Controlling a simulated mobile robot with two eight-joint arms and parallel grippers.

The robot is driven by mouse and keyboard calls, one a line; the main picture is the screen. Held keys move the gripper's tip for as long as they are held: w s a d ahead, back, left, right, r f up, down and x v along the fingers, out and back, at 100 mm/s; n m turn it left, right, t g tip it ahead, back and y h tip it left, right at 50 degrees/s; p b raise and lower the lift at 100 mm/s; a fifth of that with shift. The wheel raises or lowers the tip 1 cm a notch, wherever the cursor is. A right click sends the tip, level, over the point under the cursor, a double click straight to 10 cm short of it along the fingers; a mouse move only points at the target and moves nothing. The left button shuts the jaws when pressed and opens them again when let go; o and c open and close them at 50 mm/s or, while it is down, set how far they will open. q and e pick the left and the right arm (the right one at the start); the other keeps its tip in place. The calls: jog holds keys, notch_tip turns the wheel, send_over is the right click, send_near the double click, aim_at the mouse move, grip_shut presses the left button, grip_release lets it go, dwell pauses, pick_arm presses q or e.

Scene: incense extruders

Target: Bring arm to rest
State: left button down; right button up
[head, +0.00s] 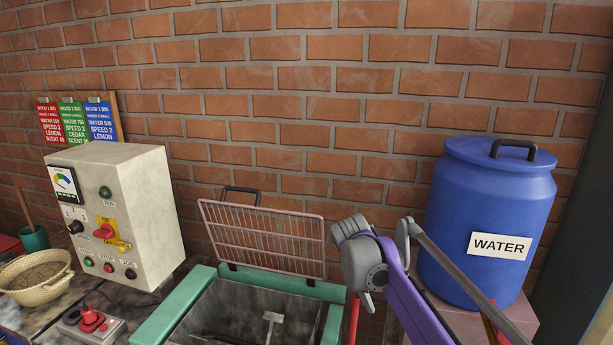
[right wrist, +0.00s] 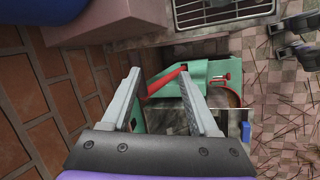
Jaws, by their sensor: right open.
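My right arm, purple and grey, reaches in from the lower right of the head view. Its grey rounded joint stands between the green-framed machine (head: 180,301) and the blue water drum (head: 487,190). My right gripper (right wrist: 161,76) shows clearly in the right wrist view. Its two grey fingers are spread apart with nothing held between them. The green machine (right wrist: 205,72) and its red bar (right wrist: 164,81) lie beyond the fingertips; I cannot tell any contact.
The wire-mesh lid (head: 263,239) is raised near the brick wall. The control box (head: 120,215) and woven basket (head: 37,279) stand left. The drum rests on a pale pedestal (head: 520,318) close to my right arm. Dark sticks lie on the tiled floor (right wrist: 275,125).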

jog(key=s+f+m+t+y, duration=0.1)
jog(key=s+f+m, duration=0.2)
jog(key=s, duration=0.7)
jog(key=s+f+m+t+y, duration=0.1)
jog(key=s+f+m, duration=0.3)
jog(key=s, duration=0.7)
jog(key=s+f+m+t+y, duration=0.1)
jog(key=s+f+m, duration=0.3)
jog(key=s, duration=0.6)
jog(key=shift+s+d+f+y, duration=0.15)
jog(key=shift+d+f+y, duration=0.25)
jog(key=shift+f, duration=0.55)
jog(key=shift+a, duration=0.1)
jog(key=shift+c, duration=0.2)
